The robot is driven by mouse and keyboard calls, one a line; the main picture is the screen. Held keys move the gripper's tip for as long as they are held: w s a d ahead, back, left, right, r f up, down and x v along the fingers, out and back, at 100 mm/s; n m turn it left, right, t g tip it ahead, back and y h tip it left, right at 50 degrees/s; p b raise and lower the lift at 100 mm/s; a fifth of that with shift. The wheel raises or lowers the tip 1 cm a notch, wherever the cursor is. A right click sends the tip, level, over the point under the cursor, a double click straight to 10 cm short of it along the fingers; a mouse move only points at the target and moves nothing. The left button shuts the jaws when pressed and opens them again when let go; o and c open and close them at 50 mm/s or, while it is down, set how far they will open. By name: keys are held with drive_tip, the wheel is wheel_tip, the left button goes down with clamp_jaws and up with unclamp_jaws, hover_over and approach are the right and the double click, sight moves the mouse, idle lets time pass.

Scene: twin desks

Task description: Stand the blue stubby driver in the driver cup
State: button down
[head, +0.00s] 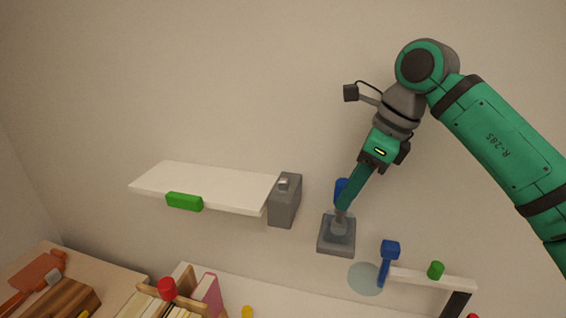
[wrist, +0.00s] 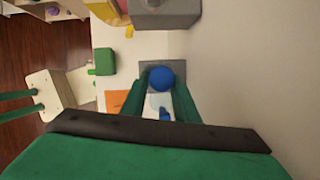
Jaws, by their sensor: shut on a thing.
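My gripper (head: 344,203) points down and is shut on a blue rounded handle (head: 341,189), which looks like the blue stubby driver. In the wrist view the round blue end (wrist: 160,77) shows between my green fingers. Directly below is a grey piece with a square base (head: 337,242). It also shows behind the blue end in the wrist view (wrist: 178,68). The driver's lower end is hidden, and I cannot tell whether it touches this piece. I cannot tell for sure whether this piece is the driver cup.
A grey box (head: 284,203) stands just left, by a white shelf (head: 205,184) with a green block (head: 184,201). Books (head: 208,292) are at lower left.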

drive_tip(key=shift+f, duration=0.15)
drive_tip(key=c, duration=1.3)
unclamp_jaws()
